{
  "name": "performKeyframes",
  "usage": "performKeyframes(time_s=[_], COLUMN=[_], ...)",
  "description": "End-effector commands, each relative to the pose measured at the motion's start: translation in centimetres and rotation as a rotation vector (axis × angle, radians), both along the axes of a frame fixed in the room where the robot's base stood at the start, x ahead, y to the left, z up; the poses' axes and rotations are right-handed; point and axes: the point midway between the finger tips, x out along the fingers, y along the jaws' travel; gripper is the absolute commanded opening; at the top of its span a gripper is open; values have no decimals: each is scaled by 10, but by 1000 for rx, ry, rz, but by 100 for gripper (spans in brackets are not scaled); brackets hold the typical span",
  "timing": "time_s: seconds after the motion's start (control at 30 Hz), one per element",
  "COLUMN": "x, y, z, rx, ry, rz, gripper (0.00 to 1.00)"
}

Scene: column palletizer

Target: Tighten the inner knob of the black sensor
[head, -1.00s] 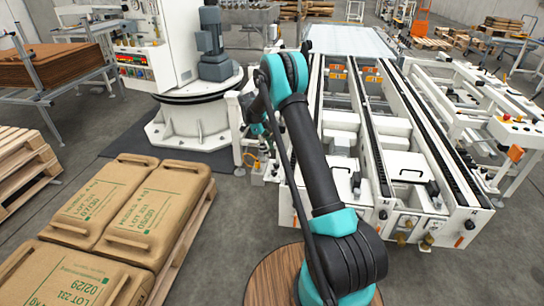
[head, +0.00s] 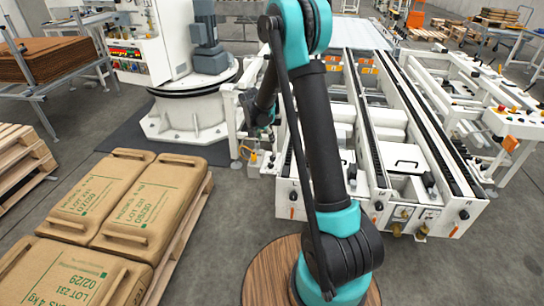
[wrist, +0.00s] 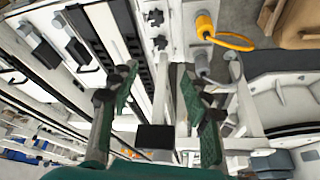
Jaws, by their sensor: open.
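My gripper (wrist: 160,74) is open in the wrist view, with two green-padded fingers spread and nothing held between them. Black star-shaped knobs (wrist: 160,42) stand on the pale machine frame beyond the fingertips. To their right are an orange-ended sensor (wrist: 205,27) with an orange cable loop and a grey cylindrical sensor (wrist: 202,64). A black block (wrist: 155,137) shows low between the fingers; I cannot tell whether it is the black sensor. No knob can be surely picked out as its inner one. In the head view my gripper (head: 254,112) is small beside the conveyor's left edge.
The white roller conveyor (head: 400,183) fills the middle right. A round white machine base (head: 185,120) stands left of it. Brown sacks (head: 150,212) lie on a pallet at the front left.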

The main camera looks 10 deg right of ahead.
Motion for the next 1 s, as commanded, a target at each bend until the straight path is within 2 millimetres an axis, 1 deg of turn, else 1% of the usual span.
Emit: performKeyframes(time_s=[0.1, 0.6, 0.8, 1.0], x=[7, 34, 41, 44], y=[-6, -27, -33, -36], z=[-21, -103, -127, -137], rx=[0, 1, 2, 1], ry=[0, 0, 0, 1], rz=[-2, -2, -3, -3], gripper=[48, 48, 48, 48])
